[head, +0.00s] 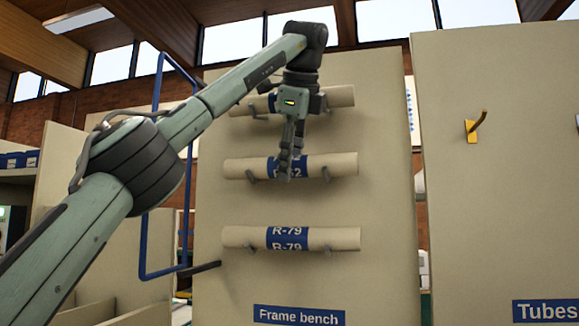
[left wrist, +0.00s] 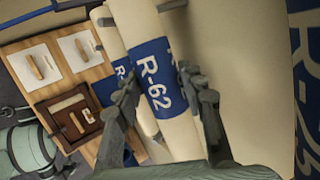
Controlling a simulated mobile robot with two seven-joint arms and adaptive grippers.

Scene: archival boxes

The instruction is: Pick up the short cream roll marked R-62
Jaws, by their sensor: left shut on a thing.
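The cream roll marked R-62 (head: 341,165) lies level across two grey pegs on the beige panel, the middle one of three rolls. Its blue label is partly hidden by my left gripper (head: 286,165) in the head view, where only the end of the marking shows. The left wrist view shows the full R-62 label on the roll (left wrist: 142,30). My left gripper (left wrist: 157,84) is shut on this roll at its label, one finger on each side. My right gripper is not in view.
A roll marked R-79 (head: 342,239) hangs below and another roll (head: 341,97) above, its label hidden by my gripper. A blue frame (head: 143,230) stands left of the panel. A yellow hook (head: 473,127) is on the right panel. The wrist view shows a wooden table (left wrist: 50,88).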

